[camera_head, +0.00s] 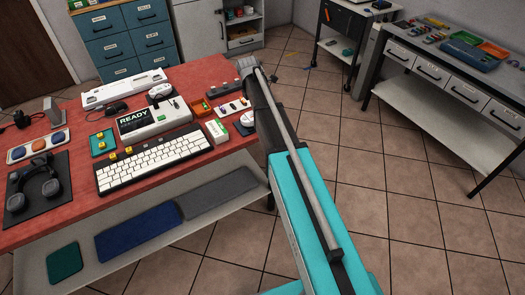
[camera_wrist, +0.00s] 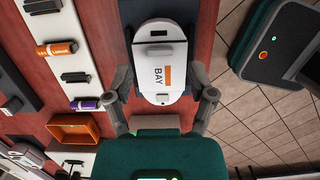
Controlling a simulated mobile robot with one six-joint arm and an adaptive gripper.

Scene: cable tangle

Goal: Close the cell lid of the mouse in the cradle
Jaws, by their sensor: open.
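The mouse (camera_wrist: 144,96) is a white rounded body lying in a dark grey cradle (camera_wrist: 187,18) at the top middle of the wrist view. A panel on it reads BAY beside an orange bar. I cannot tell whether this panel is the lid or how far the lid stands open. In the head view a white mouse (camera_head: 247,119) shows at the table's right edge, partly hidden by my arm. My gripper (camera_wrist: 162,76) is open, with one finger on each side of the mouse and nothing clearly held. Contact with the mouse cannot be told.
Left of the mouse, a pale strip bears an orange cell (camera_wrist: 57,48) and a purple cell (camera_wrist: 85,104). An orange tray (camera_wrist: 75,129) lies below them. In the head view a keyboard (camera_head: 153,161) and a READY device (camera_head: 152,119) stand on the red table (camera_head: 206,75). Tiled floor lies right.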

